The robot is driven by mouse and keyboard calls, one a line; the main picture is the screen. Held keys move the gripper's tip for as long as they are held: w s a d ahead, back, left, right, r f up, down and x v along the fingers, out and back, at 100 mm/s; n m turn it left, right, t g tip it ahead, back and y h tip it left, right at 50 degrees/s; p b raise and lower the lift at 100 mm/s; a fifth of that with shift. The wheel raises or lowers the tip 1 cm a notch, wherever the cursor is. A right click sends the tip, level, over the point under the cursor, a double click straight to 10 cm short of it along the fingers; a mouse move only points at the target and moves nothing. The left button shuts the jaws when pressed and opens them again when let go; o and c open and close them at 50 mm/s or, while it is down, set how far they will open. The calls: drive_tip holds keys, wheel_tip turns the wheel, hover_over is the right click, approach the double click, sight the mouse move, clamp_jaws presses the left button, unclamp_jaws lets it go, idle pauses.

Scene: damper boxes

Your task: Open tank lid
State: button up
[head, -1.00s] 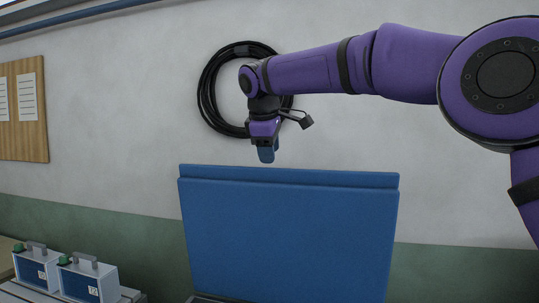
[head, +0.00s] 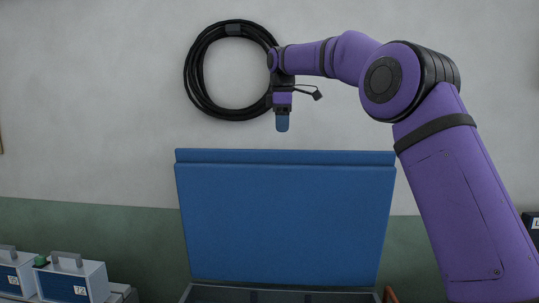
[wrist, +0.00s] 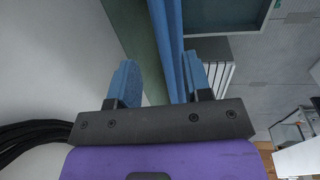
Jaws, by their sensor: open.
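The blue tank lid (head: 285,225) stands raised, close to upright, above the grey tank (head: 285,295), whose rim just shows at the bottom of the head view. In the wrist view the lid (wrist: 170,45) is a narrow blue strip seen edge-on beyond the fingers. My gripper (head: 282,127) points down above the lid's upper edge, a small gap apart from it in the head picture. In the wrist view my gripper (wrist: 160,85) has its two blue fingers spread with nothing between them. The tank's inside is mostly hidden.
A coiled black hose (head: 205,70) hangs on the wall behind my gripper. Damper boxes (head: 75,278) with handles stand on a surface at the lower left. A dark box (head: 532,228) shows at the right edge. The wall around the lid is otherwise clear.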

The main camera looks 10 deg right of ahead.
sight(283, 150)
drive_tip(key=f, duration=0.3)
drive_tip(key=w+f, duration=0.1)
drive_tip(key=f, duration=0.5)
drive_tip(key=shift+w+d+f, duration=0.15)
drive_tip(key=shift+d+f, duration=0.05)
drive_tip(key=shift+f, duration=0.1)
drive_tip(key=shift+c, duration=0.2)
clamp_jaws()
